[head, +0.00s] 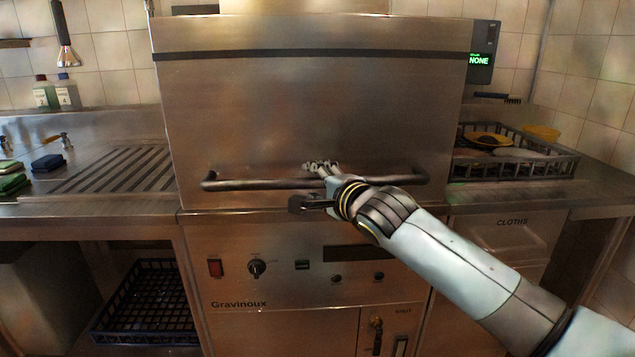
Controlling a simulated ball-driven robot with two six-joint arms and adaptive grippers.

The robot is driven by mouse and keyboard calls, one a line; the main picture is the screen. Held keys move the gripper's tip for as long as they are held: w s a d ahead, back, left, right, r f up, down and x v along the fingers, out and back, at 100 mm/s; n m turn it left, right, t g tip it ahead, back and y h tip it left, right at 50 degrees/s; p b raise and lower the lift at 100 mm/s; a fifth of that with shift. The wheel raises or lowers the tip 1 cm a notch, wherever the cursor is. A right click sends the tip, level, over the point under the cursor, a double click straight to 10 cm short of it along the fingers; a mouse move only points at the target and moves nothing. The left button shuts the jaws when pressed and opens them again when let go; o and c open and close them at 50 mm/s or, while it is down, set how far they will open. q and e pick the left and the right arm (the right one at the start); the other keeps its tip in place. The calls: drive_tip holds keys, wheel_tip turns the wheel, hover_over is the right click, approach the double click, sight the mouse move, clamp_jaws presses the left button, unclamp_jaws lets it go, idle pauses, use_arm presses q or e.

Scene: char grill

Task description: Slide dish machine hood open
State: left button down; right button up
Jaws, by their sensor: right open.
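The dish machine hood (310,110) is a large steel box in the middle of the head view. It is down, with its lower edge meeting the machine's front panel (290,240). A dark horizontal handle bar (255,184) runs across the hood's lower front. My right gripper (312,184) is at the middle of the bar, open, with one finger above the bar and the other below it. Whether the fingers touch the bar is hard to tell. My left gripper is not in view.
A dark rack (560,168) with yellow dishes stands on the right counter. An empty crate (150,300) sits on the shelf below.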

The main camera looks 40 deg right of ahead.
clamp_jaws()
idle(0.3)
idle(0.3)
